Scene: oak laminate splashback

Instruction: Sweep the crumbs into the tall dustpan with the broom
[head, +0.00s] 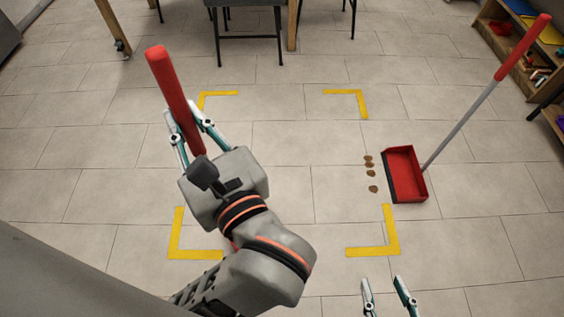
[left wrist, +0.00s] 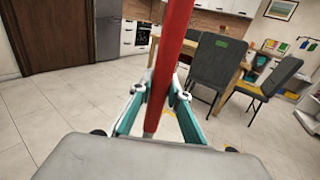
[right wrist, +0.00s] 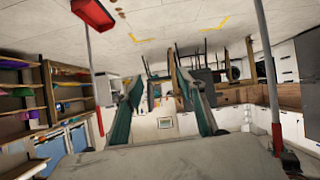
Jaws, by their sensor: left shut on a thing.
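My left gripper (head: 185,122) is shut on the red grip of the broom (head: 165,75), left of the floor's middle. The red grip also passes between its fingers in the left wrist view (left wrist: 173,55). The broom's lower part and head are hidden behind my arm in the head view. Several brown crumbs (head: 372,173) lie in a short column on the tiles. The tall dustpan (head: 408,172) stands just right of them, its dark-edged mouth facing them and its long handle (head: 460,123) leaning up to the right. My right gripper (head: 383,284) is open and empty at the bottom, nearer than the dustpan.
Yellow corner marks (head: 375,245) frame a patch of bare tiles left of the crumbs. A chair (head: 247,22) and table legs stand at the back. A wooden shelf (head: 515,55) with coloured things is at the right. The floor between my left gripper and the crumbs is clear.

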